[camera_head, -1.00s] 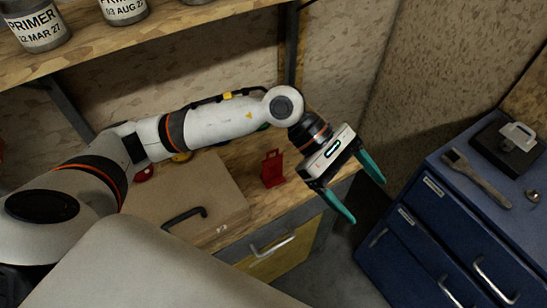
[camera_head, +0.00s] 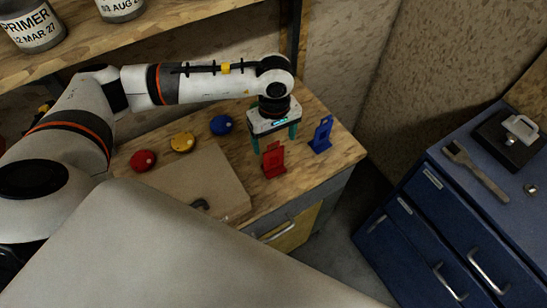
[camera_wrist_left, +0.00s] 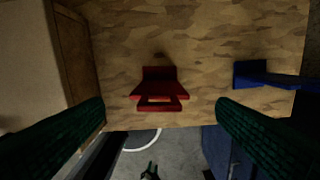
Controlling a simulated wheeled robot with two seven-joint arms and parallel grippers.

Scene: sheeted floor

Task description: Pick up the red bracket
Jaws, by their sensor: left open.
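The red bracket (camera_head: 273,160) stands upright on the wooden bench top, near its front edge. My left gripper (camera_head: 275,141) points down just behind and above it, with the teal fingers apart. In the left wrist view the red bracket (camera_wrist_left: 159,90) lies between the two open fingers, farther off than their tips, and nothing is held. A blue bracket (camera_head: 320,134) stands to the right of the red one and also shows in the left wrist view (camera_wrist_left: 262,76). My right gripper is not in view.
A cardboard-coloured box (camera_head: 205,180) with a dark handle lies left of the bracket. Red (camera_head: 143,160), yellow (camera_head: 182,142) and blue (camera_head: 221,125) round knobs are behind it. A shelf (camera_head: 150,30) with tins is above. A blue drawer cabinet (camera_head: 440,225) stands right, across a floor gap.

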